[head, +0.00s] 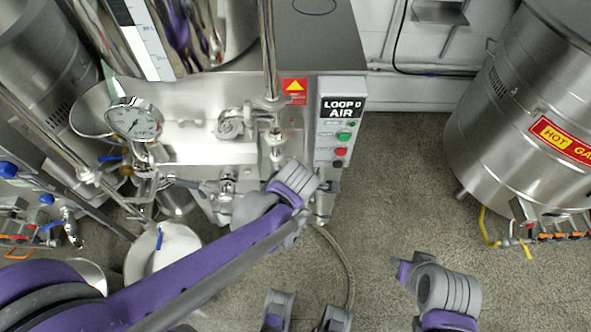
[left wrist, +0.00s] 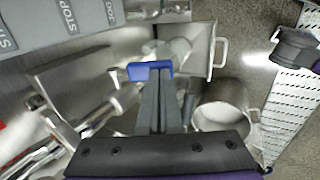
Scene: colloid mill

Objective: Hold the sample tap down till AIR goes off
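The sample tap cannot be told apart surely in the head view; the pipework (head: 227,178) at the mill's lower front is partly behind my left arm. In the left wrist view my left gripper (left wrist: 152,92) has its fingers together. A blue piece (left wrist: 150,70) lies across their tips, in line with them; whether it is touched or pressed I cannot tell. In the head view my left wrist hides the left fingertips.
Below the display are a green button (head: 343,137), a red button (head: 341,151) and a black one. A pressure gauge (head: 134,120) is at the left. A hot tank (head: 500,120) stands right, with clear floor between.

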